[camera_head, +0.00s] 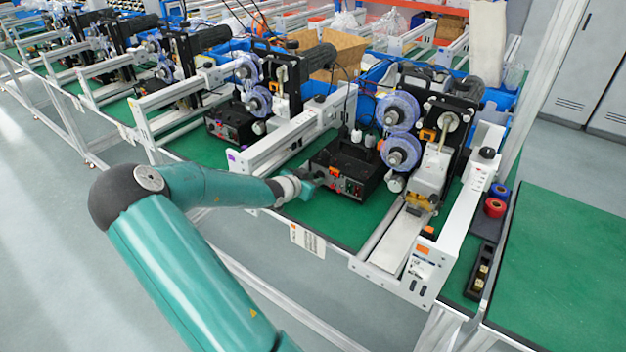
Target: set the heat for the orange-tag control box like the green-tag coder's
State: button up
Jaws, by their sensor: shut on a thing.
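The control box (352,163) is black, with an orange tag (334,170) and small red and white parts on its front. It stands on the green bench top of the nearest coder, which also carries an orange tag (424,250) on its rail end. My gripper (308,184) is at the left end of the box's front panel, shut on a small control there. The gripper hides that control, so its setting cannot be read. A second black control box (232,122) stands at the coder behind to the left. I cannot make out a green tag in this view.
A white rail frame (295,135) with a purple tag (233,156) lies left of the box. The nearest coder's blue reels (398,112) and white guide (394,240) are at its right. Red and blue rolls (495,206) lie farther right. The green table (560,265) is bare.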

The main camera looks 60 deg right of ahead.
jog(key=shift+s+m+t, duration=0.2)
jog(key=shift+m+t, duration=0.6)
jog(key=shift+m, duration=0.4)
jog(key=m+t+h, duration=0.1)
jog(key=m, duration=0.1)
jog(key=shift+s+m+t, duration=0.1)
jog(key=shift+m+t, duration=0.2)
jog(key=shift+t, duration=0.1)
jog(key=m+t, duration=0.1)
jog(key=m, duration=0.1)
jog(key=m+t+h, duration=0.1)
jog(key=m, duration=0.1)
jog(key=shift+a+f, duration=0.1)
jog(key=shift+f, duration=0.1)
jog(key=shift+h, duration=0.3)
jog(key=o, duration=0.7)
jog(key=shift+s, duration=0.1)
jog(key=v, duration=1.3)
jog(key=shift+a+r, duration=0.15)
jog(key=shift+a, duration=0.2)
